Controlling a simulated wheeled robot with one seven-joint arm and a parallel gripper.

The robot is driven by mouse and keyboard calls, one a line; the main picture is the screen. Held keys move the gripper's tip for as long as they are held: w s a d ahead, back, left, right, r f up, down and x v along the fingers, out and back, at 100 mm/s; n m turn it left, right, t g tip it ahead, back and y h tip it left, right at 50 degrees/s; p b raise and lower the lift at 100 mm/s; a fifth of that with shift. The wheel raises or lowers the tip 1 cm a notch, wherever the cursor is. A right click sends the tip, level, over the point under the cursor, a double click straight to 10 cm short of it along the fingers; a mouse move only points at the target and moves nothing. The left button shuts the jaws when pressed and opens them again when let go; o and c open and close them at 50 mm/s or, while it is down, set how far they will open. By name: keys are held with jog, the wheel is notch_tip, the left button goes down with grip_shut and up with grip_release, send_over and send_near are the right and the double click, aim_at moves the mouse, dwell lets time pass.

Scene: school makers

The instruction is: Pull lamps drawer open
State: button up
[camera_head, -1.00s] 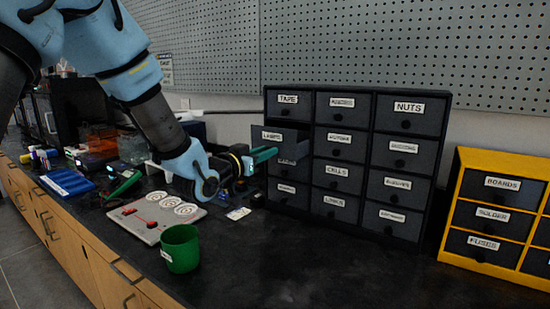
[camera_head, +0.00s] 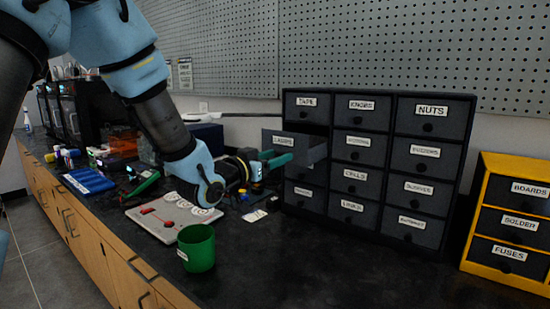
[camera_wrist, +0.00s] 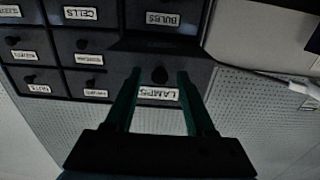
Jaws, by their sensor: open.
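The lamps drawer (camera_head: 268,133) is in the left column of the dark grey cabinet (camera_head: 457,112), second row down. It stands partly pulled out, with its side wall showing. My gripper (camera_head: 278,160) is at its front, with green fingers pointing at the cabinet. In the wrist view the drawer's LAMPS label (camera_wrist: 158,94) and round knob (camera_wrist: 160,75) lie between the two spread fingers (camera_wrist: 158,82). The fingers are open, one on each side of the knob. I cannot tell whether either touches it.
A green cup (camera_head: 197,250) and a grey board with red parts and dials (camera_head: 165,225) stand on the black bench near my arm. A yellow drawer cabinet (camera_head: 480,195) is at the right.

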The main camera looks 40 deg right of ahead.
jog(key=b+v, duration=0.2)
jog(key=v, duration=0.8)
jog(key=shift+a, duration=0.4)
jog(key=w+a+f+n+t+y+p, duration=0.2)
jog(key=w+a+f+n+y, duration=0.3)
jog(key=a, duration=0.6)
jog(key=w+a+f+n+t+y+p, duration=0.2)
jog(key=w+a+n+y+p, duration=0.1)
jog(key=w+a+y, duration=0.65)
jog(key=s+a+f+n+g+y+p, duration=0.1)
jog(key=s+a+n+g, duration=0.2)
jog(key=s+a, duration=0.3)
jog(key=s+a+f+n+g+y+p, duration=0.1)
jog(key=s+a+g, duration=0.3)
jog(key=a, duration=0.9)
jog(key=shift+s+f+n+y+p, duration=0.2)
jog(key=shift+s+n+y+p, duration=0.15)
jog(key=shift+s+n, duration=0.6)
